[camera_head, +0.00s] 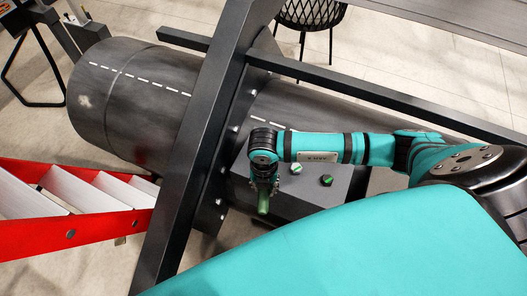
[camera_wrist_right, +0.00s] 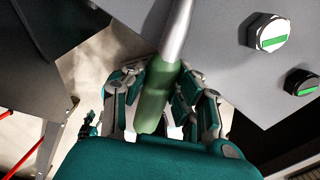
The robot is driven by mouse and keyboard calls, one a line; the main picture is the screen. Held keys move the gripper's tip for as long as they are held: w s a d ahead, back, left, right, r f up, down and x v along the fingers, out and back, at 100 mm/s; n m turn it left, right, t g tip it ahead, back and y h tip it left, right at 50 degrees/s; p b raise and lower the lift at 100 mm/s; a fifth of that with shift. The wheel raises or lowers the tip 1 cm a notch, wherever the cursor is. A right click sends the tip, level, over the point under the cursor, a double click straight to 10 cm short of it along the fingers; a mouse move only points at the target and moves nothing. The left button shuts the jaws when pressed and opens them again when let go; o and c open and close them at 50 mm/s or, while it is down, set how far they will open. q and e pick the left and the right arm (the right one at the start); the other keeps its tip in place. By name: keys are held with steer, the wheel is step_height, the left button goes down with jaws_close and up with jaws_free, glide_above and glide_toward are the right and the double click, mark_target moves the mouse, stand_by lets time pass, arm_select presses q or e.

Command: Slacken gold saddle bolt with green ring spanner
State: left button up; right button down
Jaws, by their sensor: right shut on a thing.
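The green ring spanner (camera_head: 263,204) is in my right gripper (camera_head: 264,184), above the left part of the grey saddle block (camera_head: 342,184). In the right wrist view, the fingers of the right gripper (camera_wrist_right: 172,84) close around the spanner's green handle (camera_wrist_right: 154,102). Its silver shank (camera_wrist_right: 179,30) runs up out of the picture, so its ring end is hidden. A silver bolt (camera_wrist_right: 270,34) and a dark bolt (camera_wrist_right: 302,82), both green-marked, sit on the block to the right of the spanner. I cannot make out a gold bolt. My left gripper is out of view.
A large dark pontoon float (camera_head: 130,95) lies behind a thick dark frame beam (camera_head: 205,130). A dark rail (camera_head: 370,100) crosses behind my right arm. A red ladder with white treads (camera_head: 85,235) stands at the left.

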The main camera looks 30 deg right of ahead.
steer(key=shift+w+a, duration=0.1)
steer(key=shift+w, duration=0.05)
steer(key=shift+w+a+m, duration=0.2)
steer(key=shift+a+m, duration=0.1)
steer(key=shift+m, duration=0.3)
steer(key=shift+r+p, duration=2.2)
steer(key=shift+r, duration=0.2)
